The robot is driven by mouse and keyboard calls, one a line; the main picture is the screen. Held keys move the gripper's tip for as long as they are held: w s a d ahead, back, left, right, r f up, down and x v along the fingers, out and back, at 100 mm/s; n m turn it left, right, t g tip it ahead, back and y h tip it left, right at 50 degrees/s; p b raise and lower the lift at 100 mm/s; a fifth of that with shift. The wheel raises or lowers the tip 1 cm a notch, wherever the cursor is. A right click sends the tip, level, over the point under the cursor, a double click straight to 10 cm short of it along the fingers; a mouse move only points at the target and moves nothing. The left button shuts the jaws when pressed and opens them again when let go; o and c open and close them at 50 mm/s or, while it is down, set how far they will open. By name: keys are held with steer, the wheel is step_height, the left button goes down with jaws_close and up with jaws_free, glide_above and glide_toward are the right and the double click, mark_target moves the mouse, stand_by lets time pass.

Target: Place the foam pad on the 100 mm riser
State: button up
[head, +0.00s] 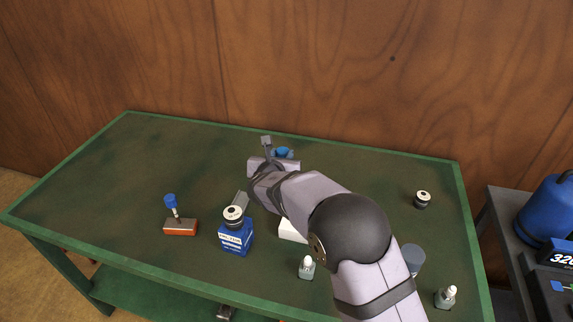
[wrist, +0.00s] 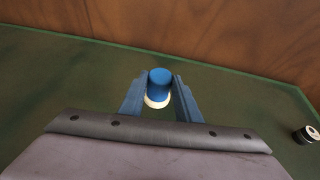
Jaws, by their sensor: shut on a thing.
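My gripper (wrist: 159,97) is shut on a blue cylinder (wrist: 159,76), whose sides touch both fingers. A round cream base (wrist: 157,102) shows just under it. I cannot tell for sure whether this piece is the foam pad, or whether its base touches the table. In the head view my gripper is near the back middle of the table, and a bit of the blue cylinder (head: 283,152) shows beside it. A blue block (head: 236,240) with a white label I cannot read stands at the front middle. A black disc with a white top (head: 233,213) sits on it. No riser is clearly marked 100 mm.
A red block with a blue-topped stem (head: 181,227) stands left of the blue block. A white block (head: 293,231) is partly behind my arm. Small bottles (head: 307,268) (head: 446,297), a grey cylinder (head: 412,259) and another black disc (head: 422,200) stand rightward. The table's left (head: 110,180) is clear.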

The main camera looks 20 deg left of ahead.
steer(key=shift+r, duration=0.1)
steer(key=d+r+p, duration=0.3)
steer(key=r+p, duration=0.3)
steer(key=p, duration=0.1)
steer(key=d+r+p, duration=0.3)
steer(key=r+p, duration=0.3)
steer(key=r, duration=0.1)
steer(key=s+d+f+m+g+h+p, duration=0.15)
steer(key=s+d+m+h, duration=0.25)
steer(key=s+d, duration=0.45)
steer(key=s+d+m+g+h+p, duration=0.25)
steer(key=s+d+m+h, duration=0.25)
steer(key=d, duration=0.6)
steer(key=s+d+f+m+g+h+p, duration=0.15)
steer(key=s+d+m+h, duration=0.25)
steer(key=s+d, duration=0.45)
step_height(320, 180, down, 6)
steer(key=w+d+p, duration=0.1)
steer(key=shift+d+g, duration=0.25)
steer(key=shift+g, duration=0.1)
steer(key=shift+w+f, duration=0.1)
steer(key=shift+f, duration=0.1)
